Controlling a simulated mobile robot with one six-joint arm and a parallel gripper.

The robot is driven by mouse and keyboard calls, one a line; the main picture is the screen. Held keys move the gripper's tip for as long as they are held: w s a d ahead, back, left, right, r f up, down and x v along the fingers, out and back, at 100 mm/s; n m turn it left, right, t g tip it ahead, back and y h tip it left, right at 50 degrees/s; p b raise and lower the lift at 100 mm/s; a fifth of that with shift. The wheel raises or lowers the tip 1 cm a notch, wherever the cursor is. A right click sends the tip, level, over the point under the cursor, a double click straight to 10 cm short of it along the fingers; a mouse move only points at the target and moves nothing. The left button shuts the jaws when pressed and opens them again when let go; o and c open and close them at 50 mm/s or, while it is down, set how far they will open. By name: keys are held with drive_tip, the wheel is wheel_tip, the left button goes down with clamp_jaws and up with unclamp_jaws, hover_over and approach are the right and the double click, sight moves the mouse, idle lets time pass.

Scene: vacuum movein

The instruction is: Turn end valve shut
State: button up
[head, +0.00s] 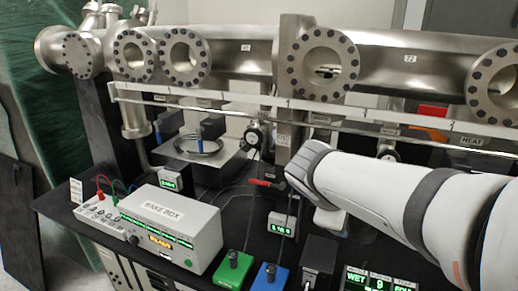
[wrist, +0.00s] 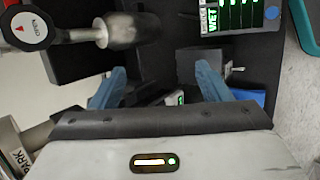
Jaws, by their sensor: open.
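In the wrist view, a round black knob (wrist: 25,28) with a white face and a red mark sits at the upper left, on a metal stem. I cannot tell if this is the end valve. My gripper (wrist: 160,68) is open, its two blue fingers apart with nothing gripped between them. The knob lies outside the fingers, to their left. In the head view, black round knobs show on the steel rig at centre (head: 254,137) and right (head: 388,153), and a red handle (head: 262,183) sits left of my wrist. My arm hides my fingers there.
A long steel chamber (head: 240,62) with round flanges and a rail (head: 220,104) spans the back. A white bake box (head: 172,230), green (head: 233,272) and blue (head: 269,277) blocks and lit displays (head: 378,280) crowd the black bench. A metal plate (head: 200,160) carries coiled cable.

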drive_tip(key=w+a+n+t+h+b, duration=0.1)
drive_tip(key=w+a+n+t+b, duration=0.15)
drive_tip(key=w+n, duration=0.2)
drive_tip(key=n+t+b, duration=0.5)
drive_tip(key=n+t, duration=0.4)
drive_tip(key=n, duration=0.4)
approach(252, 138)
drive_tip(key=x, duration=0.4)
drive_tip(key=shift+w+d, duration=0.15)
drive_tip(key=shift+w, duration=0.05)
drive_tip(key=shift+w+r, duration=0.1)
drive_tip(key=shift+w, duration=0.25)
drive_tip(key=p+x, duration=0.1)
drive_tip(key=x, duration=0.6)
drive_tip(key=shift+c, duration=0.2)
drive_tip(key=c, duration=0.9)
